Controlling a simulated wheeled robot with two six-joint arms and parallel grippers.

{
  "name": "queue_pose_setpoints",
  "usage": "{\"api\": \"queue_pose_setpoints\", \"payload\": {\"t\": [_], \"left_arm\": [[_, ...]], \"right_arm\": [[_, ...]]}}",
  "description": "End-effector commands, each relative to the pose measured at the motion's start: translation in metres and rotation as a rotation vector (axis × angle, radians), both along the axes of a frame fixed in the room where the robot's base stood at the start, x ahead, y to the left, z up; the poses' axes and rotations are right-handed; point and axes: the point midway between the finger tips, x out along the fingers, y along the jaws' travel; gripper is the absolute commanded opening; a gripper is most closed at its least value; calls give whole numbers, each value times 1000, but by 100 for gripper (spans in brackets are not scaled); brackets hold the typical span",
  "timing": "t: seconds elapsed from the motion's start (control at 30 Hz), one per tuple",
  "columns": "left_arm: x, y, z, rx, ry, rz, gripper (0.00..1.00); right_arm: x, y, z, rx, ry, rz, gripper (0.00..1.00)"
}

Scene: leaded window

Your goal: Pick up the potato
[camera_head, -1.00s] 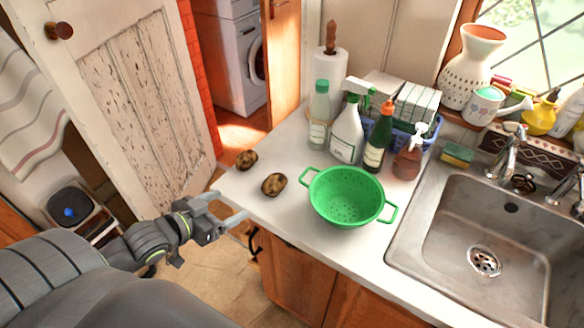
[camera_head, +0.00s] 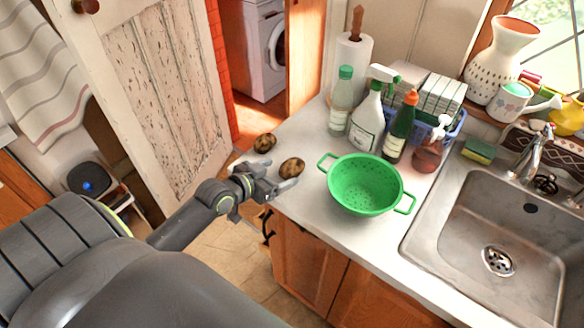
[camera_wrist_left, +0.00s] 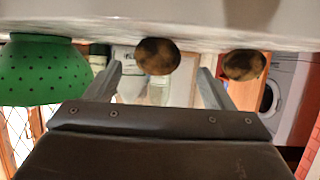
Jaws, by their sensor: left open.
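One brown, dark-mottled potato (camera_head: 291,168) lies on the white counter, left of the green colander. A second potato (camera_head: 264,142) lies farther back and left, close to the counter's end. My left gripper (camera_head: 281,177) is open and empty at the counter's front edge, its fingers pointing toward the nearer potato. In the left wrist view, which looks upside down, the nearer potato (camera_wrist_left: 157,56) appears between the two fingers (camera_wrist_left: 160,82), beyond their tips. The other potato (camera_wrist_left: 244,65) appears to the right, outside the fingers. I cannot tell whether a finger touches the nearer potato. My right gripper is out of view.
The green colander (camera_head: 364,185) stands right of the potatoes. Behind it are a clear bottle (camera_head: 340,105), a white spray bottle (camera_head: 368,122), a dark green bottle (camera_head: 400,130) and a reddish pump bottle (camera_head: 428,155). The sink (camera_head: 465,205) is at the right.

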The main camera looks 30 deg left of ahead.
Motion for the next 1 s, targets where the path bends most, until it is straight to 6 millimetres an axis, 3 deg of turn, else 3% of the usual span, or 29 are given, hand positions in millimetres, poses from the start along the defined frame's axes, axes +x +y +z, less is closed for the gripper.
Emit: {"api": "queue_pose_setpoints", "payload": {"t": [0.4,0.73,1.0], "left_arm": [[39,-11,-21,-2,-1,2,76],[43,-11,-24,-1,0,1,76],[43,-11,-23,-1,0,1,40]], "right_arm": [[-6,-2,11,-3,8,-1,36],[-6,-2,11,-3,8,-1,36],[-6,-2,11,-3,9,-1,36]]}}
